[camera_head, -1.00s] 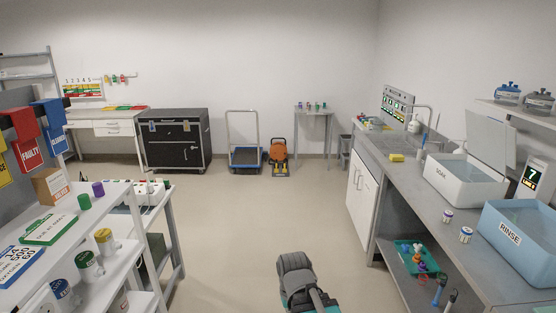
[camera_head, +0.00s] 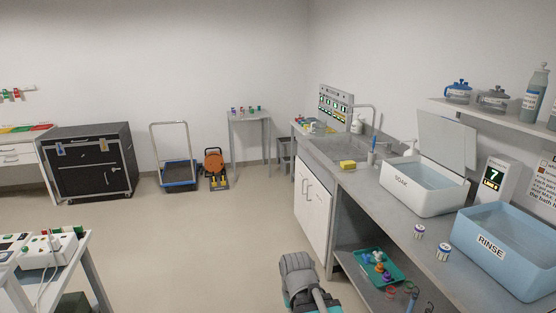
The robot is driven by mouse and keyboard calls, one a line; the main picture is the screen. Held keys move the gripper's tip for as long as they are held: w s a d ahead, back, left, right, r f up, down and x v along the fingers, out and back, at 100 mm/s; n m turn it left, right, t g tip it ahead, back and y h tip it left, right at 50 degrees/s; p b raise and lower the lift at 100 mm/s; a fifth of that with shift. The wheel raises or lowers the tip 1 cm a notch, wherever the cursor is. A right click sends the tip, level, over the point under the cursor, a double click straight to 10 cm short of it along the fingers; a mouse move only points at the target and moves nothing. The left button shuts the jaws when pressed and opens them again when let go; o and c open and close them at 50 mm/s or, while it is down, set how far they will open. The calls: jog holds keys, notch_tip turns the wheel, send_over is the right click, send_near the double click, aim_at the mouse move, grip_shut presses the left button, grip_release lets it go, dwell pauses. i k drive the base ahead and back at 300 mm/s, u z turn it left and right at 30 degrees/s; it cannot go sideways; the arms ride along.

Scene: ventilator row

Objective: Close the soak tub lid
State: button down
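The white soak tub (camera_head: 408,198), labelled SOAK, stands on the grey counter at the right. Its grey lid (camera_head: 447,141) stands up, hinged open at the tub's back edge, and the bluish inside shows. Part of my arm (camera_head: 303,278) shows at the bottom middle, over the floor in front of the counter and well apart from the tub. My gripper's fingers cannot be made out, so whether it is open or shut does not show.
A blue rinse tub (camera_head: 490,247) stands right of the soak tub, with a timer (camera_head: 493,180) reading 7 behind. Two small jars (camera_head: 443,252) stand in front. The shelf (camera_head: 490,118) hangs above. The floor (camera_head: 200,240) is clear.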

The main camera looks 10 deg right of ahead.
aim_at(449, 142)
jog(key=z, duration=0.3)
jog(key=i, duration=0.95)
jog(key=z, duration=0.45)
